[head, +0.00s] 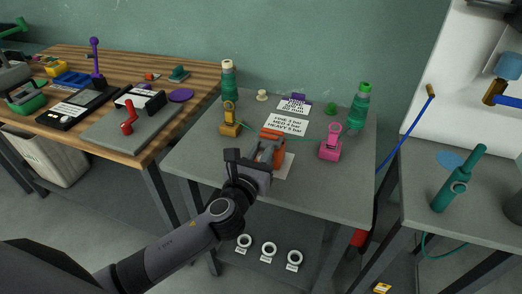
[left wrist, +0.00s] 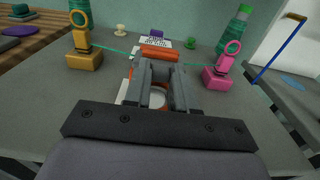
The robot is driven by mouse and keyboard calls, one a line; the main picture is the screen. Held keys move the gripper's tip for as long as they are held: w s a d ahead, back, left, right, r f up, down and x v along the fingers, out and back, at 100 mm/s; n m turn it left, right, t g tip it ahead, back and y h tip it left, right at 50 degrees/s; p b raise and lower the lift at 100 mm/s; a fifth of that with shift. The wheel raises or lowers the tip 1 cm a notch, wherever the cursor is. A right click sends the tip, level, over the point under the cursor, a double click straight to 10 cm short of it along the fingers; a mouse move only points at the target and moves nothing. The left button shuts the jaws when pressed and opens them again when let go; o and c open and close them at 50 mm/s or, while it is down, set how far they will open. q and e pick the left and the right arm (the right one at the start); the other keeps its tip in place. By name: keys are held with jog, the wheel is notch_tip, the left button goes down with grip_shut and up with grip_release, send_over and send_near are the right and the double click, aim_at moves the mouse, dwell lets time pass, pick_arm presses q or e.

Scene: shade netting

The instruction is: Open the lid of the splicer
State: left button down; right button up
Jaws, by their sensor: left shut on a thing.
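The splicer (head: 271,134), an orange and grey device, sits near the middle of the grey table. Its orange bar (left wrist: 159,53) shows beyond my fingertips in the left wrist view. My left gripper (head: 267,152) reaches over it from the front and is shut on an orange part that looks like its lid. In the left wrist view the grey fingers (left wrist: 160,72) have orange between and below them. The fingers hide much of the splicer, so I cannot tell how far the lid is raised. My right gripper is not in view.
A yellow clamp-like holder (head: 230,122) stands left of the splicer and a pink one (head: 330,146) stands right, with green thread beside them. Green thread cones (head: 228,80) (head: 359,108) stand at the back corners. A printed card (head: 286,124) lies behind the splicer.

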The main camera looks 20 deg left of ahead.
aim_at(264, 144)
pick_arm(q)
jog(key=shift+w+r+g+p, duration=0.1)
jog(key=shift+r+g+p, duration=0.95)
jog(key=shift+p, duration=0.65)
jog(key=shift+w+r+g+p, duration=0.1)
jog(key=shift+r+g+p, duration=0.05)
jog(key=shift+g+p, duration=0.15)
jog(key=shift+w+r+g+p, duration=0.2)
jog(key=shift+r+g+p, duration=0.15)
jog(key=shift+g, duration=0.3)
jog(key=r+g, duration=0.1)
jog(key=g, duration=0.1)
jog(key=w+r+g, duration=0.1)
jog(key=g, duration=0.1)
jog(key=shift+w, duration=0.3)
jog(key=w+g, duration=0.1)
jog(key=r+g, duration=0.1)
jog(key=g, duration=0.1)
jog(key=shift+w+r, duration=0.1)
jog(key=shift+w, duration=0.25)
jog(key=shift+w+d+r+g, duration=0.15)
jog(key=shift+w+g, duration=0.4)
jog(key=shift+g, duration=0.4)
jog(key=shift+w+r+g, duration=0.15)
jog(key=shift+w+g, duration=0.35)
jog(key=shift+g, duration=0.45)
jog(key=shift+w+g+y, duration=0.15)
jog(key=shift+g+y, duration=0.15)
jog(key=shift+w+g, duration=0.55)
jog(key=shift+g, duration=0.35)
